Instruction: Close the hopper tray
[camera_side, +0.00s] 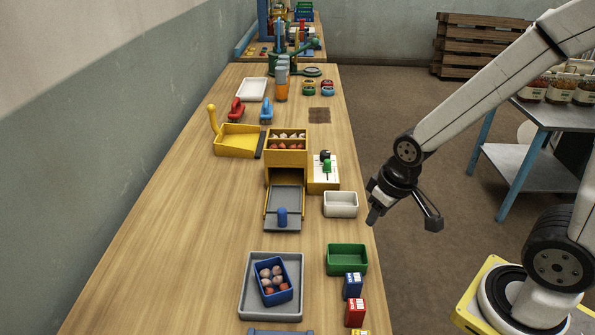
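The yellow hopper (285,161) stands on the long wooden table, with red and pale round items in its top. Its grey tray (285,196) sticks out from the front toward the near end of the table, so it stands open. A blue knob (282,216) stands upright near the tray's front edge. The tray's floor looks empty. My gripper (404,216) hangs off the table's right edge, to the right of the tray and apart from it. Its two fingers are spread wide with nothing between them.
A white bin (341,204) stands between the tray and my gripper. A green bin (347,259) and small blue and red boxes are nearer. A grey tray (244,301) holds a blue box of round items. The table's left side is clear.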

